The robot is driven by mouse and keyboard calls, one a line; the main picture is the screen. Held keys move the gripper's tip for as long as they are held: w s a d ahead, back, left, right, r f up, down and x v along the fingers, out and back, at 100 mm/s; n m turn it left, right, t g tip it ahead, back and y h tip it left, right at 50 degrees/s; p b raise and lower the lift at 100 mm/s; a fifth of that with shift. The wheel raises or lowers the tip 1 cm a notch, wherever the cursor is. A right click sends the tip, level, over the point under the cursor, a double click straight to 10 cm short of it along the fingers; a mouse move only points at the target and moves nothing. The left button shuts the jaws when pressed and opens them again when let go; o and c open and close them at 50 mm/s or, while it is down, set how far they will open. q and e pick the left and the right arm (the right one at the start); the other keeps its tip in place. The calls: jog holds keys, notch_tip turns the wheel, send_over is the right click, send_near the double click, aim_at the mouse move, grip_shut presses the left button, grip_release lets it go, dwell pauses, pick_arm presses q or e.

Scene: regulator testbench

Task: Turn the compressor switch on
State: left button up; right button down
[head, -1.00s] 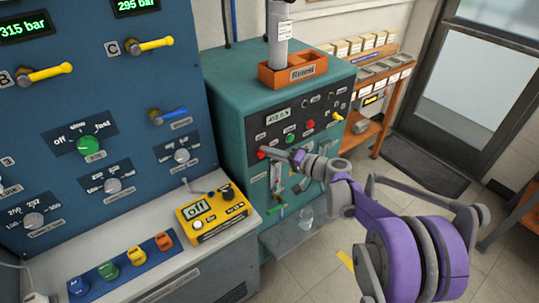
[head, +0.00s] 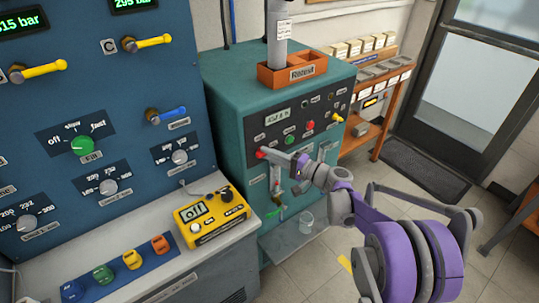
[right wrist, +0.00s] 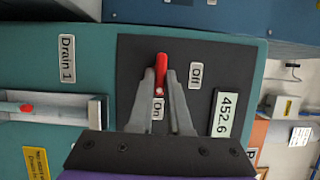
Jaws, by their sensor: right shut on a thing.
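The compressor switch is a small red lever (right wrist: 161,68) on the dark panel of the teal cabinet (head: 228,120). In the right wrist view it lies between an "Off" label (right wrist: 195,76) and an "On" label (right wrist: 158,108). It also shows as a red tip in the head view (head: 261,153). My right gripper (right wrist: 164,82) is shut on the red lever, one finger on each side. In the head view my right gripper (head: 272,155) reaches the panel from the right. The lever's base is partly hidden by the fingers. My left gripper is not in view.
A display (right wrist: 227,113) reads 452.6. Green (head: 290,139) and red (head: 310,126) buttons sit on the same panel. A yellow handheld box (head: 210,216) lies on the grey bench to the left.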

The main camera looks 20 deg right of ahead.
jog(key=c, duration=0.9)
grip_release()
jog(key=shift+o, duration=0.2)
jog(key=shift+s+d, duration=0.1)
jog(key=v, duration=1)
jog(key=shift+s+d, duration=0.2)
